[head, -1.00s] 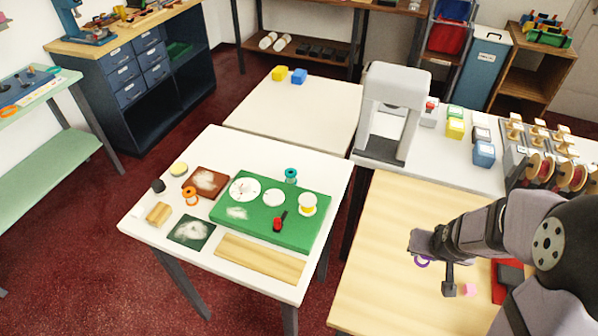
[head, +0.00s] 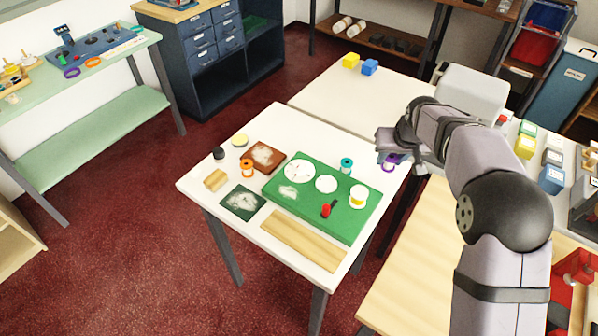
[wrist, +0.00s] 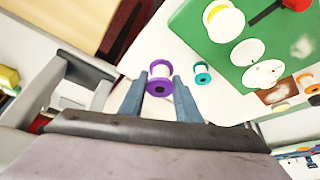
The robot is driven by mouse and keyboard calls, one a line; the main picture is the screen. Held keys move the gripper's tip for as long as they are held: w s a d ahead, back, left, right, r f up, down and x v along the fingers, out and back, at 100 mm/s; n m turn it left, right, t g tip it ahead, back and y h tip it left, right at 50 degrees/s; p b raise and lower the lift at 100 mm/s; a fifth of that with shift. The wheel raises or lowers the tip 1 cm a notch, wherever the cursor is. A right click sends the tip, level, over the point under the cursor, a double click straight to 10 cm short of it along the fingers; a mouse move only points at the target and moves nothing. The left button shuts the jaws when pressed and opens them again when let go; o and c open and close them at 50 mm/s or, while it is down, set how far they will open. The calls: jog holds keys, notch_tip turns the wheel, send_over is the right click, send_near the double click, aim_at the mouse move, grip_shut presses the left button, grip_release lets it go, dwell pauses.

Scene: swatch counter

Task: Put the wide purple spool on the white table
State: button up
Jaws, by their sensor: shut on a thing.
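The wide purple spool (head: 391,163) has purple flanges and a pale middle. In the wrist view the spool (wrist: 160,86) sits between the two fingers. My gripper (head: 385,149) is shut on it at the right far corner of the white table (head: 318,136). In the wrist view my gripper (wrist: 160,80) has white tabletop beyond its fingertips. I cannot tell whether the spool touches the table. The arm hides part of the gripper in the head view.
An orange spool (head: 247,168) stands farther left. A grey machine (head: 470,92) stands to the right. The table's far edge strip is clear.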

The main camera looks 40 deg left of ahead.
jog(key=shift+s+a+r+n, duration=0.15)
jog(key=shift+a+r, duration=0.1)
jog(key=shift+a, duration=0.5)
jog(key=shift+a+r+n, duration=0.15)
jog(key=shift+a+r, duration=0.05)
jog(key=shift+a, duration=0.55)
jog(key=p, duration=0.3)
send_over(371, 181)
jog(key=s, duration=0.1)
jog(key=shift+s+d+f, duration=0.1)
jog(key=shift+d+f, duration=0.1)
jog(key=shift+f, duration=2.1)
jog(key=shift+s+d+f, duration=0.1)
jog(key=shift+d+f, duration=0.1)
jog(key=shift+f, duration=2.05)
jog(key=shift+w+f, duration=0.1)
jog(key=shift+f, duration=0.35)
jog(key=shift+f, duration=0.25)
jog(key=o, duration=0.9)
jog(key=shift+c, duration=0.2)
jog(key=shift+r, duration=0.1)
